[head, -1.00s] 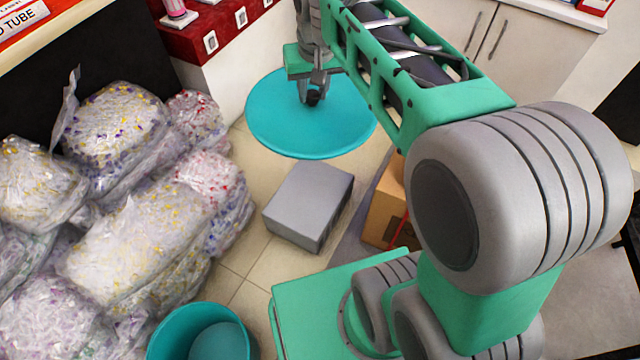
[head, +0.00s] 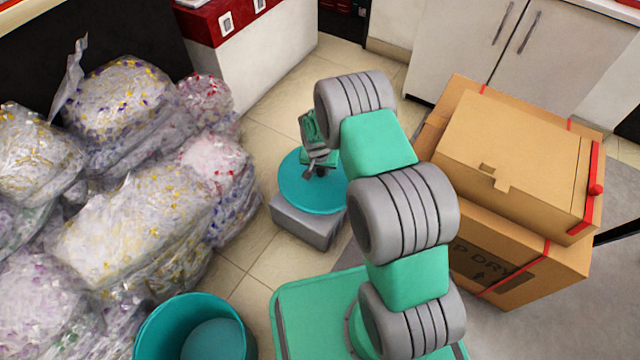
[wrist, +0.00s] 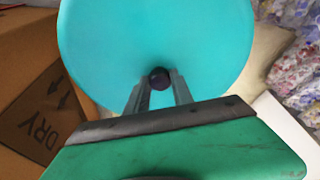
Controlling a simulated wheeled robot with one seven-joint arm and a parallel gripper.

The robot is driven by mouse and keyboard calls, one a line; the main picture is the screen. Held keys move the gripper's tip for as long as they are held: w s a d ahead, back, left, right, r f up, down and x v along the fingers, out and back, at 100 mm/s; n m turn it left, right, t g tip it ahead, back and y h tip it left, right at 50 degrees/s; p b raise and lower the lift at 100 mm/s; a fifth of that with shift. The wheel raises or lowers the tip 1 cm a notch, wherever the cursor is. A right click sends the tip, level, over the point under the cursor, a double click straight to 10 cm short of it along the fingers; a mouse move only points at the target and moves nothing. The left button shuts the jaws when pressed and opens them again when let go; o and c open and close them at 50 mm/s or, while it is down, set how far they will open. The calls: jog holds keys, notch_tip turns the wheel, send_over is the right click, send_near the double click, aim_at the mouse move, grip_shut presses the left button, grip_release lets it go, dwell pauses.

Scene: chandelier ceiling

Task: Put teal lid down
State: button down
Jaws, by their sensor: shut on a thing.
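The teal lid (head: 298,192) is a round flat disc. In the head view it lies level over the top of a grey box (head: 307,230) and covers most of that top. I cannot tell whether it touches the box. My gripper (head: 318,172) is above the lid and shut on its dark knob. In the wrist view the lid (wrist: 155,35) fills the upper middle, and the fingers close around the round dark knob (wrist: 159,78). My arm hides the lid's right edge in the head view.
A teal bin (head: 195,330), open at the top, stands at the bottom left. Clear bags of shredded paper (head: 130,215) are piled on the left. Stacked cardboard boxes (head: 515,165) stand on the right. Tiled floor (head: 262,150) is free behind the lid.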

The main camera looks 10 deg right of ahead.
jog(key=shift+f+b, duration=1.1)
jog(key=shift+f, duration=1.85)
jog(key=c, duration=1.1)
grip_release()
jog(key=shift+r, duration=0.1)
jog(key=shift+r+p, duration=0.35)
jog(key=shift+p, duration=0.05)
jog(key=p+v, duration=0.6)
jog(key=v, duration=0.6)
notch_tip(320, 180, up, 17)
jog(key=n, duration=0.2)
send_over(320, 176)
jog(key=s, duration=0.8)
jog(key=s+r+n, duration=0.1)
jog(key=s+r, duration=0.4)
jog(key=s, duration=0.4)
jog(key=s+r+n+y, duration=0.1)
jog(key=s+r, duration=0.4)
jog(key=s, duration=0.4)
jog(key=shift+n+g+b, duration=0.3)
jog(key=shift+g, duration=0.1)
